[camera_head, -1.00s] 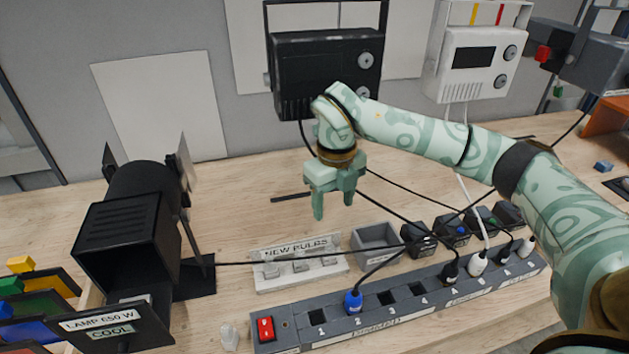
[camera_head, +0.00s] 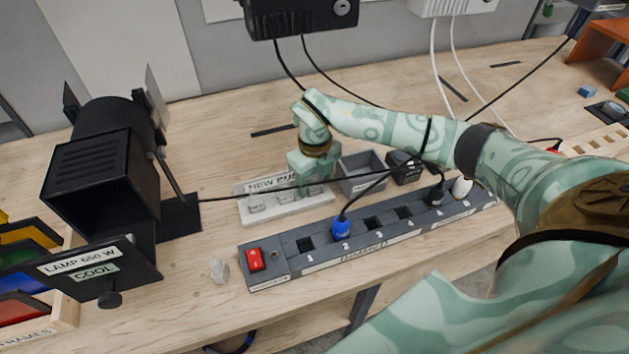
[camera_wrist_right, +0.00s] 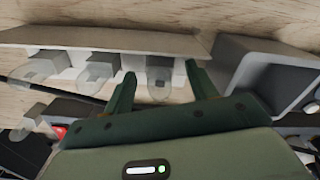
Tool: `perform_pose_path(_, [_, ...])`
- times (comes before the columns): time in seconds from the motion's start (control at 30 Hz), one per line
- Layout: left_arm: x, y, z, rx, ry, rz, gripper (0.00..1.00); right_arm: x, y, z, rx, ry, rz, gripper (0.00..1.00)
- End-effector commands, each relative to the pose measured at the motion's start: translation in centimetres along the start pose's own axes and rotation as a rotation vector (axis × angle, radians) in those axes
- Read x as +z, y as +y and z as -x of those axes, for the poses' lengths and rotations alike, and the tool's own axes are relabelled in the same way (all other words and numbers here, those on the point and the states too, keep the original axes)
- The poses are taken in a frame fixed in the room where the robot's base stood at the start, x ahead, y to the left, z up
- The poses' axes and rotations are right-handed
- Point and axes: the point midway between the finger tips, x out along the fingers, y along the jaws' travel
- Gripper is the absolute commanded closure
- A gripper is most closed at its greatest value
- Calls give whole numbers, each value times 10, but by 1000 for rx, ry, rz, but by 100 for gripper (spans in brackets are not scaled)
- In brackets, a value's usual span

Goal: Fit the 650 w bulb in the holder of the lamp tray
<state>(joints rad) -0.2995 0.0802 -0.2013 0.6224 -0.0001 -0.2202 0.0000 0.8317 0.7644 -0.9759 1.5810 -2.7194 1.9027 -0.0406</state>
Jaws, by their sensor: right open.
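My right gripper (camera_head: 318,186) is open over the right end of the white "NEW BULBS" rack (camera_head: 288,212). In the right wrist view its fingers (camera_wrist_right: 160,76) stand on either side of one clear bulb (camera_wrist_right: 160,88); contact is not visible. Two more clear bulbs (camera_wrist_right: 92,74) and (camera_wrist_right: 40,66) sit in the rack to its left. Their wattage cannot be read. The black lamp (camera_head: 98,180) stands at the left. Its front panel, labelled "LAMP 650 W" and "COOL" (camera_head: 95,268), is low in front; the holder is hidden. My left gripper is not in view.
A loose clear bulb (camera_head: 218,270) stands on the bench beside the power strip (camera_head: 325,250) with its red switch. A grey bin (camera_head: 361,172) is right of the rack. Black cables cross near the gripper. Coloured frames (camera_head: 28,255) are at the far left.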

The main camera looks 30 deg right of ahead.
Motion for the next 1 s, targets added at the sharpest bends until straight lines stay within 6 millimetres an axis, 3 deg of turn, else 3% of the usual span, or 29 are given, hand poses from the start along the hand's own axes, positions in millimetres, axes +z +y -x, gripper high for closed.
perform_pose_path(0.3, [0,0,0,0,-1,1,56,0,0,-3,-1,-1,0,43])
perform_pose_path(0.47, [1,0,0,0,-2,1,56,0,0,-2,-1,-1,0,87])
perform_pose_path(0.5, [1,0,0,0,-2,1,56,0,0,-2,-1,-1,0,89])
perform_pose_path(0.6, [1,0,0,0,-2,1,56,0,0,-2,-1,-1,0,90])
perform_pose_path(0.63, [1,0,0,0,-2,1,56,0,0,-2,-1,-1,0,76])
perform_pose_path(0.7, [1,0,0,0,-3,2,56,0,0,-2,-1,-1,0,95])
perform_pose_path(1.0, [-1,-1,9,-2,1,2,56,0,0,8,-1,-2,-1,95])
